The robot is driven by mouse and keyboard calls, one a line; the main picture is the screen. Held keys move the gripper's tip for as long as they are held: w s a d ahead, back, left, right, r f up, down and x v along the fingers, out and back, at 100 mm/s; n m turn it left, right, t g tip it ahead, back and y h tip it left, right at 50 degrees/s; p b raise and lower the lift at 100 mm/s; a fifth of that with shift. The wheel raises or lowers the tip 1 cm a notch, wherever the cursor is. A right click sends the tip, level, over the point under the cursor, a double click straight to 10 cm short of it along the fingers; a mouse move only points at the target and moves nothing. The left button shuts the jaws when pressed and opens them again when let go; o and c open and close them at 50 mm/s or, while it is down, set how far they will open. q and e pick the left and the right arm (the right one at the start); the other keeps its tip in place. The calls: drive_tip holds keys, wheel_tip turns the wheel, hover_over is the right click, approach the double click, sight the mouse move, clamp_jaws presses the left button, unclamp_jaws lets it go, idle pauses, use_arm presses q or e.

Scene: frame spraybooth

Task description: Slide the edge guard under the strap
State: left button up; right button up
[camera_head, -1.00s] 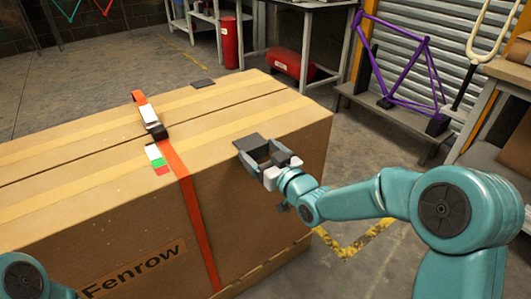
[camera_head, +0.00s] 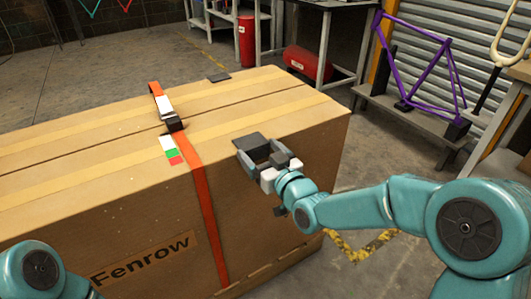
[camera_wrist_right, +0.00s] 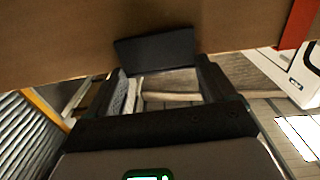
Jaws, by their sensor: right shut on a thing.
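The dark edge guard (camera_head: 253,143) sits at the carton's near top edge, to the right of the orange strap (camera_head: 207,220) and apart from it. My right gripper (camera_head: 272,166) is shut on it from the near side. In the right wrist view the guard (camera_wrist_right: 155,50) shows as a dark plate beyond the fingers, against the carton, with the strap (camera_wrist_right: 298,22) at upper right. The strap runs over the carton top and down the front, with a dark buckle (camera_head: 173,123) on top. My left gripper is out of view; only part of its arm shows at lower left.
The large carton (camera_head: 110,225) marked "Fenrow" fills the left and middle. A white, green and red label (camera_head: 170,150) lies beside the strap. A purple frame (camera_head: 425,65) stands at back right.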

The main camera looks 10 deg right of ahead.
drive_tip(key=shift+s+a, duration=0.15)
drive_tip(key=shift+a, duration=0.2)
drive_tip(key=o, duration=0.6)
drive_tip(key=shift+o, duration=0.2)
drive_tip(key=b+v, duration=0.6)
drive_tip(key=v, duration=1)
drive_tip(key=shift+s+b, duration=0.2)
drive_tip(key=shift+b, duration=0.2)
